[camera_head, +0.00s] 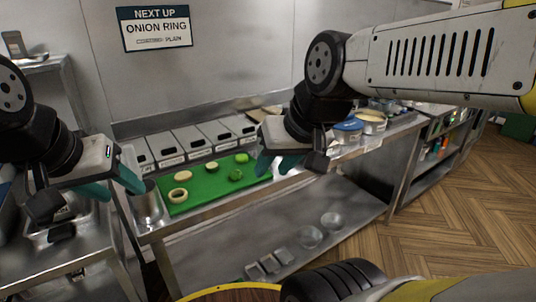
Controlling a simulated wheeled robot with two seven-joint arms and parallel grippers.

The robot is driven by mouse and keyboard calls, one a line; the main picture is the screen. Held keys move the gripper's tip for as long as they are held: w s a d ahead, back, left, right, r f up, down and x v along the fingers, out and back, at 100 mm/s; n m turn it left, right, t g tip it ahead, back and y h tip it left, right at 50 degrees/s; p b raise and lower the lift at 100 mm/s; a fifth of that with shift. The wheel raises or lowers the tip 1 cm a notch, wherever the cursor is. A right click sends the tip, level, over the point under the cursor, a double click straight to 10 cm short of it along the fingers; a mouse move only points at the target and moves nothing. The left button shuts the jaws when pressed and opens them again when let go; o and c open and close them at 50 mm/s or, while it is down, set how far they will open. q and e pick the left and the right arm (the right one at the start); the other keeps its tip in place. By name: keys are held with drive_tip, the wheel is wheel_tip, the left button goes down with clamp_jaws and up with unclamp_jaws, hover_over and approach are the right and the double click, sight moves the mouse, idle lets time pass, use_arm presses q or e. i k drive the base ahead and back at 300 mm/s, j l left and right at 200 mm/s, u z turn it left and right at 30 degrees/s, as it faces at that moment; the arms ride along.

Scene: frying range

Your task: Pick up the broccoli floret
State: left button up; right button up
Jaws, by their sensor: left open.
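A small dark green piece that looks like the broccoli floret (236,174) lies on the green cutting board (205,198), near its right side. My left gripper (92,194) is open and empty, to the left of the board and apart from the floret. My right gripper (281,165) is beside the board's right end, to the right of the floret and not touching it.
The board also holds an onion ring (178,195), a pale slice (183,175), a green-rimmed slice (211,166) and a bright green piece (242,157). Several grey bins (196,141) line the back. A metal container (147,205) stands at the board's left.

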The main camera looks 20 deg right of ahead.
sight(236, 175)
drive_tip(key=k+z, duration=0.2)
drive_tip(key=z, duration=0.7)
drive_tip(key=i+j+z, duration=0.1)
drive_tip(key=j, duration=0.3)
drive_tip(key=i+j+z, duration=0.15)
drive_tip(key=i+j, duration=0.1)
drive_tip(key=j, duration=0.1)
